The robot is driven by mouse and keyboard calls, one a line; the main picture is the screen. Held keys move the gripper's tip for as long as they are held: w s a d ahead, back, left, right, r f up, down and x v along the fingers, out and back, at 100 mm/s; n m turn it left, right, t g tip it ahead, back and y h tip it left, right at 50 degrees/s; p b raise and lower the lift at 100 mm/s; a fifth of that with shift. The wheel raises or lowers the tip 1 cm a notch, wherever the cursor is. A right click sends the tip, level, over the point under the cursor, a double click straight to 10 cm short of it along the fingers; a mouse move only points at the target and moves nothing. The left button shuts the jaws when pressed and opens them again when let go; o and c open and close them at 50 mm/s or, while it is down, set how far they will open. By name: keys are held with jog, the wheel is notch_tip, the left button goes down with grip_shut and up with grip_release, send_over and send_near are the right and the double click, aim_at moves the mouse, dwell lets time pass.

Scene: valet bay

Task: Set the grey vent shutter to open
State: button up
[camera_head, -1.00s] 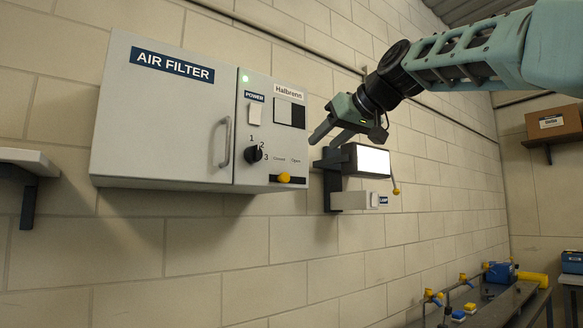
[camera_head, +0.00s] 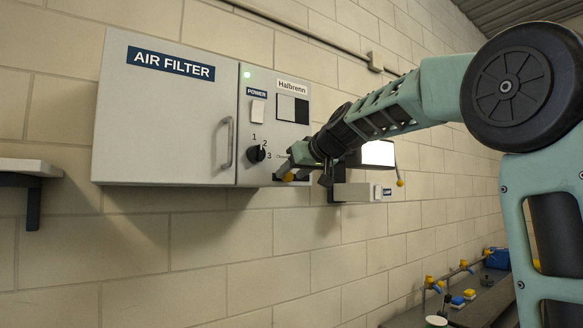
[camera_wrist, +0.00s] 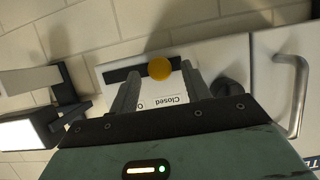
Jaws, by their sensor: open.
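The vent shutter's slider is a yellow round knob (camera_head: 289,177) in a dark horizontal slot at the bottom right of the grey cabinet's control panel. In the wrist view, which is upside down, the knob (camera_wrist: 160,68) sits toward the slot's end on the "Closed" side. My gripper (camera_head: 287,170) is open at the panel's lower edge. In the wrist view its fingers stand on either side of the knob, with clear gaps; whether they touch the panel I cannot tell. In the head view my gripper hides most of the slot and the "Open" label.
The AIR FILTER cabinet door (camera_head: 165,110) has a vertical handle (camera_head: 227,143). A black rotary selector (camera_head: 256,154) and a white power switch (camera_head: 257,111) are close by on the panel. A lit lamp unit (camera_head: 376,154) is at right on the wall. The wall below is clear.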

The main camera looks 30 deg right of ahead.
aim_at(300, 181)
jog(key=shift+w+f, duration=0.25)
jog(key=shift+w, duration=0.3)
grip_shut()
jog(key=shift+d+f+b, duration=0.1)
jog(key=shift+d+b, duration=0.2)
jog(key=d+b, duration=0.3)
jog(key=d, duration=0.2)
jog(key=shift+w, duration=0.1)
jog(key=shift+d, duration=0.15)
